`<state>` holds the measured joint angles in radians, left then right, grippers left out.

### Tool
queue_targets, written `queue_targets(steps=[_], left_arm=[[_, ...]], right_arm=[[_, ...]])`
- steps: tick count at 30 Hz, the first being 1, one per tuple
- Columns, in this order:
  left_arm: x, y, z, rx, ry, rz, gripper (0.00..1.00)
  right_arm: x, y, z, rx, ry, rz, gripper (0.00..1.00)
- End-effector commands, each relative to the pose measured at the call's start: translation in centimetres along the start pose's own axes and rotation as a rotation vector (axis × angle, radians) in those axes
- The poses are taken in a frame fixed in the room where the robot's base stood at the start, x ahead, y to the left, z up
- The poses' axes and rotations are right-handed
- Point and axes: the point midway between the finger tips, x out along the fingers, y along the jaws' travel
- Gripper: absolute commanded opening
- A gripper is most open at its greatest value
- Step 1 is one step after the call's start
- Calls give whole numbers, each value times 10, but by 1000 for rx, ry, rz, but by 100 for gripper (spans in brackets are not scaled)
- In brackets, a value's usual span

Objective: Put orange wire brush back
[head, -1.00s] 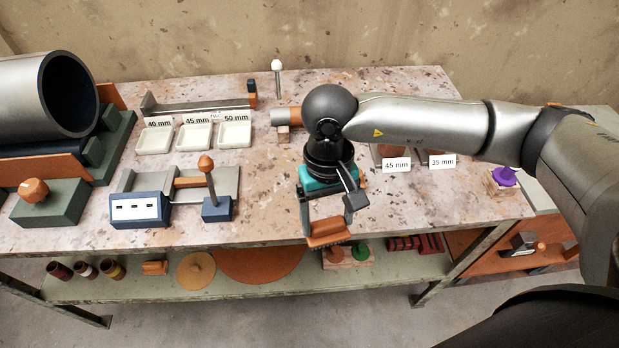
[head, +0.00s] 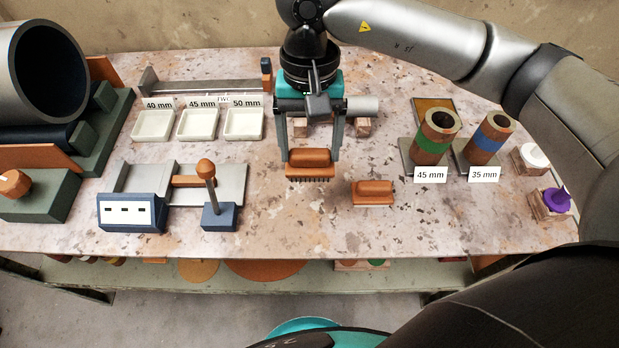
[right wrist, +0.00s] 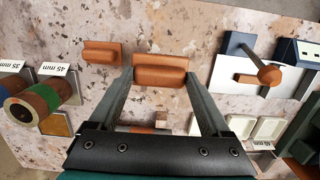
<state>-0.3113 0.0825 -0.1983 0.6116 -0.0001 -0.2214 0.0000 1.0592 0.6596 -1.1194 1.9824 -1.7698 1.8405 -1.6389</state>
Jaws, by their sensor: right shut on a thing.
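My right gripper (head: 311,155) is shut on an orange brush (head: 310,158), its fingers on the brush's two ends. The brush is level, with dark bristles pointing down, and appears to be above the middle of the table. In the right wrist view the brush (right wrist: 161,70) lies between the fingertips of the right gripper (right wrist: 160,75). A second, smaller orange brush-like block (head: 374,191) rests on the table to the right and nearer the front edge; it also shows in the right wrist view (right wrist: 102,52). My left gripper is not in view.
Three white trays (head: 198,124) marked 40, 45 and 50 mm stand at the back. A blue fixture with a lever (head: 207,185) is at left. Pipes (head: 435,138) with 45 mm and 35 mm labels stand at right. The front middle of the table (head: 310,220) is clear.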

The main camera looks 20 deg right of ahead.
Motion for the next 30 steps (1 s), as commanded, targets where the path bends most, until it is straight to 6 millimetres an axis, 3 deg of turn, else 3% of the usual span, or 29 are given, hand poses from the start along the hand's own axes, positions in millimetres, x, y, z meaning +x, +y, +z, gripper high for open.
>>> queue_targets(steps=[1, 6, 14, 19, 30], left_arm=[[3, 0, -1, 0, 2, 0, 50], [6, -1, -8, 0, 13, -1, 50], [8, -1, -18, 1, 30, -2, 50], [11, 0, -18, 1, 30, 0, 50], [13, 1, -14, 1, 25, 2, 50]], right_arm=[[16, 1, -1, 0, -5, 3, 30], [46, 0, -5, 0, -2, 2, 30], [65, 0, -8, -1, -2, 0, 30], [91, 0, -10, -1, -3, 2, 30], [98, 0, -12, -2, 1, -1, 30]])
